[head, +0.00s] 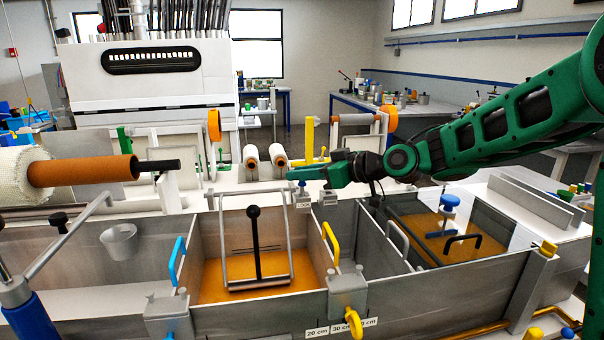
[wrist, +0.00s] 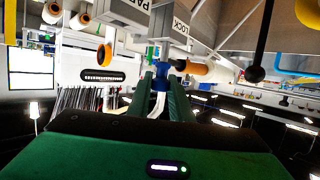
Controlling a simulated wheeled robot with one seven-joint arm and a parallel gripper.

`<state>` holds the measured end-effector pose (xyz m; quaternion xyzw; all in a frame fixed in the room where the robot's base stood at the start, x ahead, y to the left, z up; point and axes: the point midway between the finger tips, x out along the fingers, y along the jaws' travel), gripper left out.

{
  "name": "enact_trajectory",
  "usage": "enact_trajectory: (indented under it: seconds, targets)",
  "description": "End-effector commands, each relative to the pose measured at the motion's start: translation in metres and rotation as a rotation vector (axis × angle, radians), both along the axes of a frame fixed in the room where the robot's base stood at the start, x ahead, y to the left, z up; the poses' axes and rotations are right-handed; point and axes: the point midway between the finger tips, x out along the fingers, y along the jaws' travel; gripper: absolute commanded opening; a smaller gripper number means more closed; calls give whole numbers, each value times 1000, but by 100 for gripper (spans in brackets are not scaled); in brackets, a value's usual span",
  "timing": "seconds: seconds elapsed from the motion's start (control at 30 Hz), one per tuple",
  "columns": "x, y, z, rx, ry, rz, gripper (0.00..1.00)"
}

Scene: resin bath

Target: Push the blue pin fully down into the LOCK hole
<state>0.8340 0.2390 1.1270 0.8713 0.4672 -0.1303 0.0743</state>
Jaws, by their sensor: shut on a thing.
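My gripper (head: 296,173) is at the back rim of the metal bath, its green fingers pointing left. In the wrist view, which looks upside down, the fingers (wrist: 161,92) are shut on the blue pin (wrist: 161,68). A bit of blue also shows just under the fingers in the head view. The white LOCK label (wrist: 181,27) is right by the pin, on the block at the bath's rim; it is small below the gripper in the head view (head: 303,204). The fingers hide much of the pin. I cannot tell how deep it sits in the hole.
The PARK label (wrist: 134,6) is beside the LOCK label. The bath below has a frame with a black-knobbed lever (head: 254,240), a yellow handle (head: 330,243) and a blue handle (head: 177,260). White rollers (head: 251,158) and a yellow post (head: 309,138) stand behind the gripper.

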Motion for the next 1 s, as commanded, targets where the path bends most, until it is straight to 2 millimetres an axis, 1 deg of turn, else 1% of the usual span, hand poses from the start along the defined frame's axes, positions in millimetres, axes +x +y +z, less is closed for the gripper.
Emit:
enact_trajectory:
  seconds: [0.2, 0.23, 0.27, 0.3, 0.33, 0.67, 0.83, 1.0]
  targets:
    - [0, 0, -5, 0, 0, 0, 0]
    - [0, 0, -5, 0, 0, 0, 21]
    - [0, 0, -5, 0, 0, 0, 29]
    - [0, 0, -5, 0, 0, 0, 38]
    - [0, 0, -5, 0, 0, 0, 41]
    - [-1, -2, -4, 0, 0, -1, 41]
    - [-10, -18, 3, 0, -1, -3, 41]
    - [-27, -44, 11, 0, -2, -5, 41]
